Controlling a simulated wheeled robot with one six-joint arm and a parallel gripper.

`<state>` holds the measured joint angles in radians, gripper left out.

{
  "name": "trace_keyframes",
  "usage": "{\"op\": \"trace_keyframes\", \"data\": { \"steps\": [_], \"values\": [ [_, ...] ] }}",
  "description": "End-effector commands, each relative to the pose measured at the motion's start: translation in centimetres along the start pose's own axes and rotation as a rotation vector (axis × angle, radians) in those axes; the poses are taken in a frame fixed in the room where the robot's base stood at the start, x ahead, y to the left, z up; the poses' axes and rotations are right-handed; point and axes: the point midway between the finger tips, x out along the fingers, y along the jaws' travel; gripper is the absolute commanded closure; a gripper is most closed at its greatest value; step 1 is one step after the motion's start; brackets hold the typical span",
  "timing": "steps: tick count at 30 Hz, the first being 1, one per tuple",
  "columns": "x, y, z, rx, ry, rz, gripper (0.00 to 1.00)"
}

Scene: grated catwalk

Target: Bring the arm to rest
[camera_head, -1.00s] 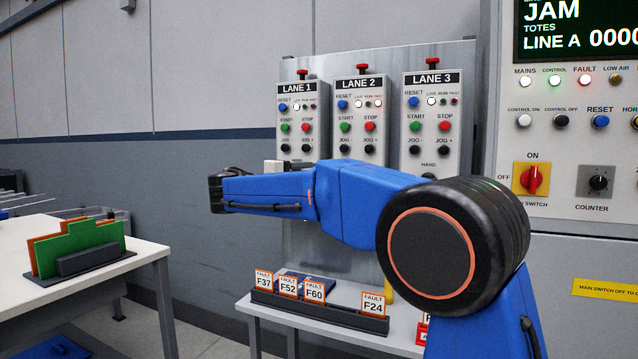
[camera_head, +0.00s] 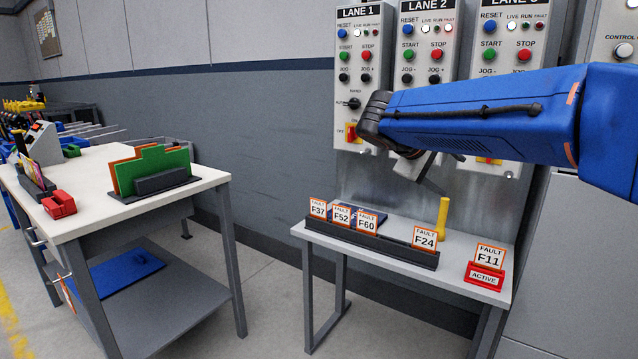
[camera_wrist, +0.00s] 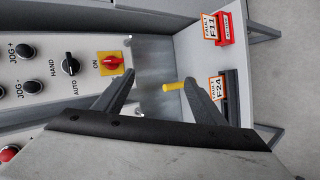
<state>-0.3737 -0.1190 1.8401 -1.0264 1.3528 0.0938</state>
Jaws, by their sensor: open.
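My blue arm reaches in from the right in the head view. My gripper (camera_head: 428,175) hangs at its end, in front of the lane panels and above the small grey table (camera_head: 395,272); the wrist partly hides it. In the wrist view my gripper (camera_wrist: 158,90) shows its two dark fingers spread apart with nothing held between them. A yellow cylinder (camera_head: 442,218) stands upright on the table below. It also shows in the wrist view (camera_wrist: 174,86), beyond the fingers and close to one fingertip in the picture.
A dark card rack (camera_head: 372,243) holds several fault cards, F24 (camera_head: 425,237) among them. Card F11 (camera_head: 487,259) stands in a red ACTIVE holder (camera_head: 485,277) at the right. The lane 1 panel (camera_head: 357,80) is behind. A white table (camera_head: 90,205) with a green folder (camera_head: 160,168) stands left.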

Motion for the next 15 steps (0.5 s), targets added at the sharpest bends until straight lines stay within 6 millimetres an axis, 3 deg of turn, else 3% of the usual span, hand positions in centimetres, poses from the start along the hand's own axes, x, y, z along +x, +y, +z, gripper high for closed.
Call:
{"op": "trace_keyframes", "data": {
  "steps": [1, 6, 15],
  "values": [
    [0.5, -0.8, 2.2, 0.017, -0.003, -0.044, 0.36],
    [1.6, -4.8, 8.6, 0.08, -0.005, -0.206, 0.36],
    [1.5, -13.1, 18.1, 0.233, 0.01, -0.47, 0.36]
  ]
}}
